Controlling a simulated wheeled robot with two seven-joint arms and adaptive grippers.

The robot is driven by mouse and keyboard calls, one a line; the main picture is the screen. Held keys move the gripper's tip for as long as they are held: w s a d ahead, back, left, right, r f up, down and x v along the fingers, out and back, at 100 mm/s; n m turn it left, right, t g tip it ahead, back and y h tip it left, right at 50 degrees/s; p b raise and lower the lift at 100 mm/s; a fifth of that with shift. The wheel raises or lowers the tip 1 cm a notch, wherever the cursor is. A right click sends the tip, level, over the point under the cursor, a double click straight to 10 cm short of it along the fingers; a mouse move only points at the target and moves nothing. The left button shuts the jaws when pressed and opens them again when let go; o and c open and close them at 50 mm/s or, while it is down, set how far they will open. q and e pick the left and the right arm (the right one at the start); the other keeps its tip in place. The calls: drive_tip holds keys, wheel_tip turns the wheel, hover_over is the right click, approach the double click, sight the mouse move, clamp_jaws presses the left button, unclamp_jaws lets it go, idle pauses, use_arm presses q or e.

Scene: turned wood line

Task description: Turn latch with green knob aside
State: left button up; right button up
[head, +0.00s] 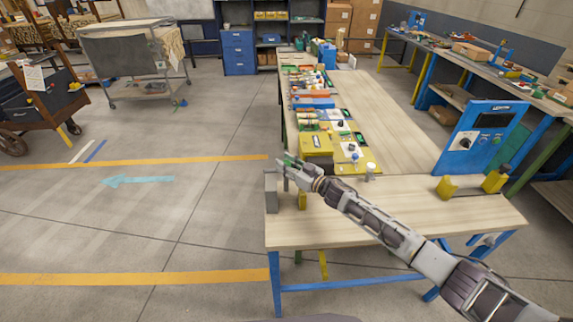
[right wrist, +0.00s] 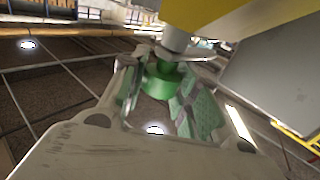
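The green knob (right wrist: 163,85) sits between the fingers of my right gripper (right wrist: 165,75) in the right wrist view, below a grey stem (right wrist: 175,42). The fingers are drawn in close on both sides of the knob and appear shut on it. In the head view my right gripper (head: 286,165) is at the near left corner of the wooden table, by an upright grey block (head: 271,192). The latch is largely hidden by the gripper there. My left gripper is not in view.
A yellow box (head: 316,146) and several small parts line the table's left side, just behind the gripper. A blue panel (head: 482,138) and yellow blocks (head: 446,187) stand to the right. The wooden table top (head: 385,120) has clear room. Open floor lies left.

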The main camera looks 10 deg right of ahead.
drive_tip(key=o, duration=0.4)
drive_tip(key=shift+v, duration=6)
